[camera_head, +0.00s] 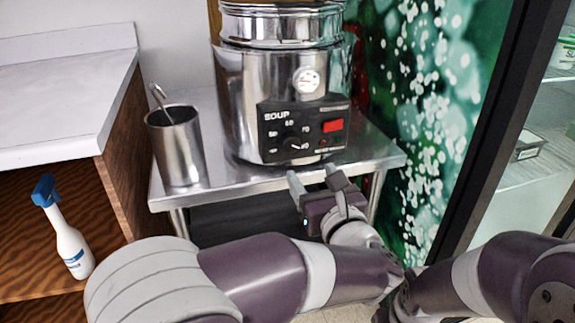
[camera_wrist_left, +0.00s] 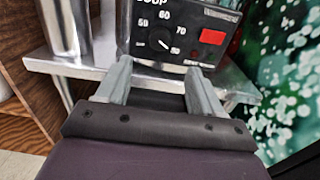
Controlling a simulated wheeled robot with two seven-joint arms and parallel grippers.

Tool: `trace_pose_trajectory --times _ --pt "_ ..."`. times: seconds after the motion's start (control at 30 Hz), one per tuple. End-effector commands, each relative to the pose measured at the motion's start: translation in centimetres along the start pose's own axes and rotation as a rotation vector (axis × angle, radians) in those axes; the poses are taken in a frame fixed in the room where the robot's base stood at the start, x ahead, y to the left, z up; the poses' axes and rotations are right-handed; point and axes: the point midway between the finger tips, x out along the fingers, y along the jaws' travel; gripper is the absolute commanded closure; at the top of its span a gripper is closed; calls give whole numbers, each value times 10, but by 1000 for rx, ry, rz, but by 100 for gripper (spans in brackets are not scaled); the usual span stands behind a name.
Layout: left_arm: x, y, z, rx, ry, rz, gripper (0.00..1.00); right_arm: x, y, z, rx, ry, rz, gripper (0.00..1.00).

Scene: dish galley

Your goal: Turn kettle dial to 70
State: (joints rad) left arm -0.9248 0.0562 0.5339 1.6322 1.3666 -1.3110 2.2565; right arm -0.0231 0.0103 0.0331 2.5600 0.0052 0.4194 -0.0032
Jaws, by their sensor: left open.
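The soup kettle (camera_head: 232,105) is a tall shiny metal pot with a black control panel (camera_head: 271,152) on its front. The panel carries a dark round dial (camera_head: 292,143) with numbers around it. In the left wrist view, the dial (camera_wrist_left: 155,40) has a white mark pointing to the lower right, towards 80; 50, 60 and 70 also read there. My left gripper (camera_head: 313,178) is open and empty, just in front of and below the panel. In the left wrist view its fingers (camera_wrist_left: 160,75) stand apart below the dial, not touching it. My right gripper is out of view.
The kettle stands on a metal table (camera_head: 225,180). A metal cup (camera_head: 178,150) with a utensil stands to its left. A red switch (camera_head: 333,126) is right of the dial. A spray bottle (camera_head: 70,245) stands on the wooden shelf at left. A dark-framed glass cabinet is at right.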

Motion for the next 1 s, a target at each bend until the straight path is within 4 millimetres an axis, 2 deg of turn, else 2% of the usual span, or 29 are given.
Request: trace_pose_trajectory --times 0.2,0.4,0.57,0.8,0.83,0.9,1.0 --pt "56 1 -2 4 0 4 33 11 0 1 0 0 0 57" --pt "98 0 0 5 -1 0 33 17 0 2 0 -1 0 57" --pt "112 0 1 6 0 -2 33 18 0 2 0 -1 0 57" --pt "113 0 2 7 0 -3 33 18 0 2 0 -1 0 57" --pt "113 0 2 7 0 -3 36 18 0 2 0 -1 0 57" --pt "113 0 1 7 0 -3 59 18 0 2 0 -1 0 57" --pt "113 0 1 7 0 -3 88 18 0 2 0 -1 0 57"
